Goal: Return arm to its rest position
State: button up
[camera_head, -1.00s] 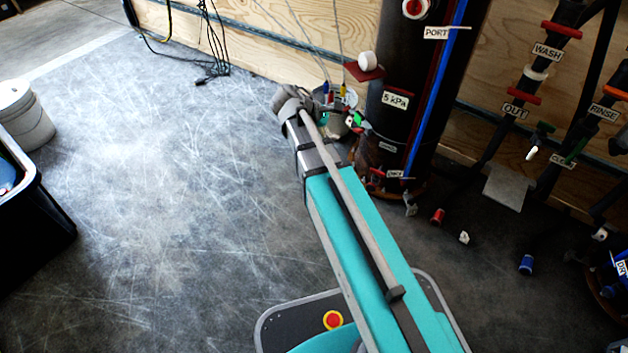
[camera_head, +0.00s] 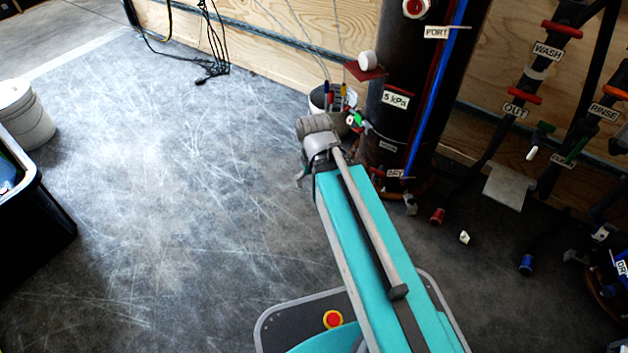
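My arm's teal link (camera_head: 375,250) runs from my base at the bottom up to a grey joint (camera_head: 318,125) near the middle of the view.
The black column (camera_head: 397,120), labelled "5 kPa", stands right of the joint. Labelled pipes and valves (camera_head: 548,95) fill the right side. A white bucket (camera_head: 25,115) and black bin (camera_head: 45,225) stand at left. The floor (camera_head: 180,190) between is clear.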

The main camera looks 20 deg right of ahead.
notch_tip(320, 180, up, 52)
jog(key=p, duration=5.2)
